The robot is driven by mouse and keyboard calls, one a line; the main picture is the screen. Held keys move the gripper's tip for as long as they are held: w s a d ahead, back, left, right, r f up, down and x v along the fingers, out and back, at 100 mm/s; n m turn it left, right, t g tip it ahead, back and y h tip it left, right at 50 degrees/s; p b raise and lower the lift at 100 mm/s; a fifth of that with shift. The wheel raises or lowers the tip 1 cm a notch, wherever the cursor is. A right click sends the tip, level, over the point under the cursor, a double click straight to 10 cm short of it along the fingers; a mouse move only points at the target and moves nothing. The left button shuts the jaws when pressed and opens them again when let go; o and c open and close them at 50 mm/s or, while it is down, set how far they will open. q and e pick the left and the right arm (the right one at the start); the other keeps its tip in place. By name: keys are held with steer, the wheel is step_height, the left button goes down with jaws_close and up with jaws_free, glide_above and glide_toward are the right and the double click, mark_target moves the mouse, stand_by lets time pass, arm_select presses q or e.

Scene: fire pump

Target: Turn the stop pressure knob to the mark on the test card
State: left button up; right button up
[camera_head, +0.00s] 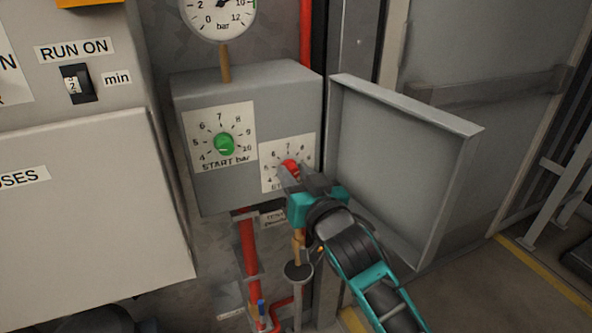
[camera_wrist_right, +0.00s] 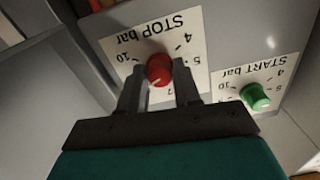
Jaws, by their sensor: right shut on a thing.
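The red stop pressure knob (camera_head: 290,166) sits on a white scale plate (camera_head: 270,180) on the lower right of the grey pressure switch box (camera_head: 245,85). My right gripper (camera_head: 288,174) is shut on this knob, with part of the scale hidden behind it. In the right wrist view the red knob (camera_wrist_right: 159,69) sits between the two fingertips (camera_wrist_right: 160,78), and the lettering STOP bar appears upside down. The green start knob (camera_head: 225,144) is on its own scale at the left. The test card cannot be made out clearly. My left gripper is not in view.
An open grey cover (camera_head: 395,165) stands out to the right of the box, close to my right arm. A pressure gauge (camera_head: 219,12) is above the box. Red pipes (camera_head: 248,245) run below. A large grey cabinet (camera_head: 90,200) fills the left.

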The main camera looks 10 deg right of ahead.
steer(key=shift+m+p, duration=0.6)
steer(key=shift+m, duration=0.6)
steer(key=o, duration=1.1)
steer(key=shift+c, duration=0.2)
steer(key=shift+s, duration=0.1)
steer(key=s+d, duration=0.2)
steer(key=s, duration=1)
steer(key=shift+s+d, duration=0.25)
steer(key=s+d+f+n+g, duration=0.1)
steer(key=s+f+g, duration=0.1)
steer(key=f, duration=0.6)
steer(key=s+d+f+n+g+h, duration=0.1)
steer(key=s+f+g, duration=0.1)
steer(key=s+f, duration=0.3)
steer(key=s+d+f+n+g, duration=0.2)
steer(key=s+f, duration=0.1)
steer(key=f, duration=1)
steer(key=shift+s+g, duration=0.4)
